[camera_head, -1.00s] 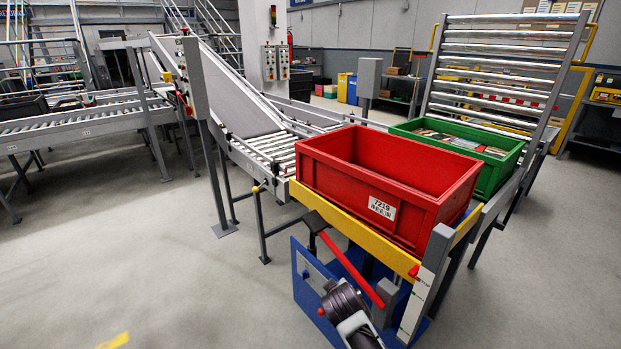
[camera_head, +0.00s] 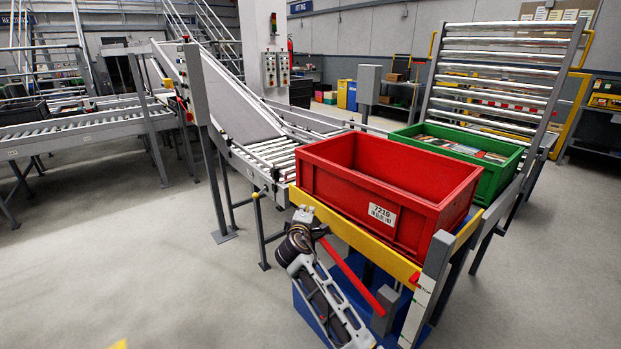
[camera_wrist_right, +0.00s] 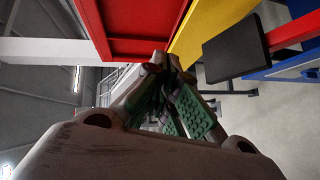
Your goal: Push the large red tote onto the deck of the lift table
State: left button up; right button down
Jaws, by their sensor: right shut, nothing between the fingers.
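The large red tote (camera_head: 384,190) is empty and upright, with a white label marked 7219 on its front. It stands just behind the yellow front edge of the lift table (camera_head: 350,228), whose blue base shows below. The tote hides most of the deck, so I cannot see how its underside rests. My right gripper (camera_head: 303,214) is shut and empty, in front of the yellow edge near its left end, below the tote's left corner. In the right wrist view the shut fingertips (camera_wrist_right: 166,62) lie close to the red tote (camera_wrist_right: 135,25); contact is unclear. My left gripper is out of view.
A green tote (camera_head: 470,150) with contents stands right behind the red one. A roller conveyor (camera_head: 270,155) meets the lift table from the left. A red bar (camera_head: 352,276) slants in front of the blue base. An upright roller rack (camera_head: 500,75) stands behind. Open floor lies left.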

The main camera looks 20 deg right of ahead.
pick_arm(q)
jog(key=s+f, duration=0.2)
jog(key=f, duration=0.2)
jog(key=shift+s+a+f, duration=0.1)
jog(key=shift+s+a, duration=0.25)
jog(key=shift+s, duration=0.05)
pick_arm(e)
jog(key=w+a+r+n+t, duration=0.2)
jog(key=w+r, duration=0.2)
jog(key=r, duration=0.2)
jog(key=shift+w+a, duration=0.15)
jog(key=shift+w, duration=0.05)
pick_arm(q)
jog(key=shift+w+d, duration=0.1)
